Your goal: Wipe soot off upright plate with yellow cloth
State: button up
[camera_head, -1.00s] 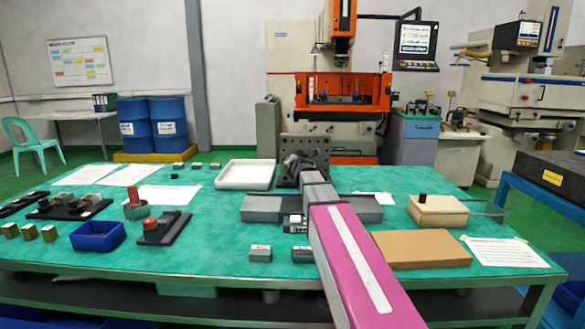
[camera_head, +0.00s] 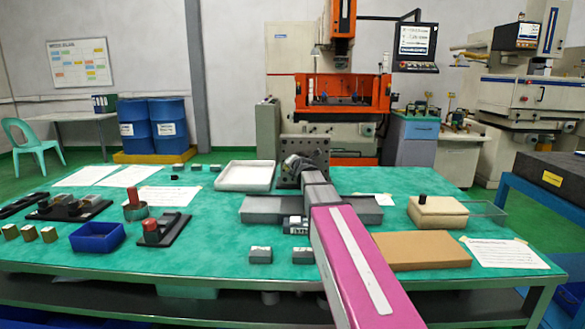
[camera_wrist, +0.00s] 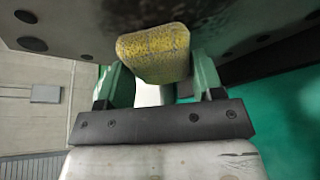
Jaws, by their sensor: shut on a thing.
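The upright plate (camera_head: 318,146) is dark grey with several holes and stands at the back middle of the green table. In the wrist view its grey face with dark holes (camera_wrist: 85,25) fills the top. My gripper (camera_wrist: 158,72) is shut on the yellow cloth (camera_wrist: 154,52), a speckled, dark-stained pad held between its green fingers. The cloth is at the plate's face; whether it touches is unclear. In the head view my gripper (camera_head: 298,166) is in front of the plate, and my arm hides the plate's lower part.
Grey blocks (camera_head: 267,210) lie either side of my arm. A white tray (camera_head: 245,189) is left of the plate. A beige box (camera_head: 438,220) with a dark knob and a brown board (camera_head: 420,265) are at right. A blue bin (camera_head: 98,251) is at left.

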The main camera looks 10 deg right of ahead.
aim_at(318, 166)
jog(key=s+d, duration=0.1)
jog(key=d, duration=0.6)
dwell(0.6)
jog(key=shift+s+d, duration=0.1)
jog(key=shift+s, duration=0.05)
jog(key=shift+s+d, duration=0.2)
jog(key=shift+d, duration=0.65)
jog(key=shift+s+d, duration=0.15)
jog(key=shift+d, duration=0.7)
jog(key=shift+w, duration=0.1)
